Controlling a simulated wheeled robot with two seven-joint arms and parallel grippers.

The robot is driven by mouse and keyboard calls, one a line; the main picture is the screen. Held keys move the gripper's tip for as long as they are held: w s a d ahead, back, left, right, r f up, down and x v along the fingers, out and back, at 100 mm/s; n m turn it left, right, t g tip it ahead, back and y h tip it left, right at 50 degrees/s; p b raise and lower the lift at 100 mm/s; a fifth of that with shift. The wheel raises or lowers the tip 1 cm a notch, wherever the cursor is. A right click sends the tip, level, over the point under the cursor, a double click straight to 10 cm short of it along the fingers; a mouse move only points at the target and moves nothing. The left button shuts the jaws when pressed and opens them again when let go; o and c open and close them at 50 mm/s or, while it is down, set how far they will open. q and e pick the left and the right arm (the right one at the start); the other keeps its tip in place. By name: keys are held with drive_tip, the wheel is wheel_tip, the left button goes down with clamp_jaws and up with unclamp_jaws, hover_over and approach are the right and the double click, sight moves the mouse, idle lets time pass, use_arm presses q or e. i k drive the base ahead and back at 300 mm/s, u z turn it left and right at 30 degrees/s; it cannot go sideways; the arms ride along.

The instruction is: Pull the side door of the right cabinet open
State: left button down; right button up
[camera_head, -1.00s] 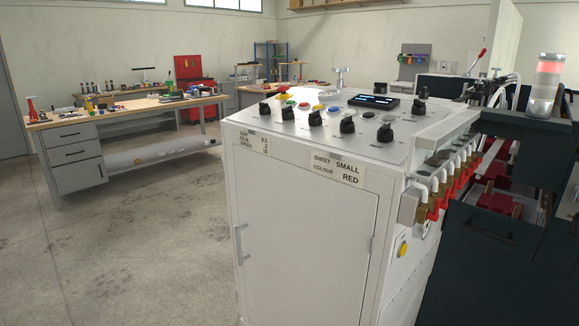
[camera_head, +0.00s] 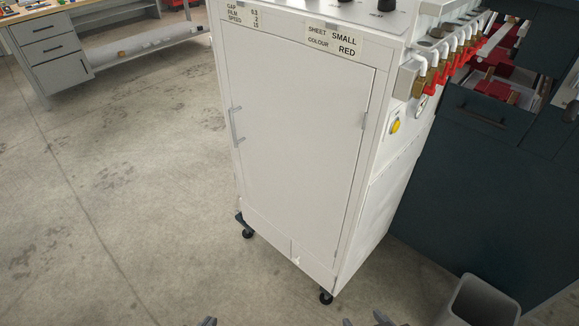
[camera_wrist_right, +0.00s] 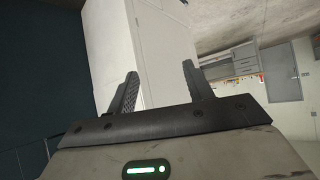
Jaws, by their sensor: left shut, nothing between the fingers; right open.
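The white cabinet door (camera_head: 290,140) fills most of the cabinet's side in the head view and is closed. Its grey handle (camera_head: 236,127) is a vertical bar at the door's left edge. A small hinge-like fitting (camera_head: 364,120) sits at the right edge. My left gripper (camera_head: 208,321) barely shows at the bottom edge, shut and empty, well short of the door. My right gripper (camera_head: 365,320) shows only its tips at the bottom edge. In the right wrist view its fingers (camera_wrist_right: 160,88) are apart with nothing between them, and the white cabinet (camera_wrist_right: 155,45) stands beyond.
The cabinet stands on castors (camera_head: 326,297). A grey bin (camera_head: 478,302) is at the lower right, beside dark cabinets (camera_head: 450,200). Red-handled valves (camera_head: 440,72) stick out from the cabinet's right side. A workbench (camera_head: 55,55) stands at the back left. The floor left of the cabinet is clear.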

sight(299, 110)
drive_tip(key=u, duration=0.35)
drive_tip(key=k, duration=0.45)
drive_tip(key=u, duration=1.35)
drive_tip(key=i, duration=0.5)
drive_tip(key=z, duration=0.55)
drive_tip(key=i, duration=0.95)
drive_tip(key=z, duration=0.9)
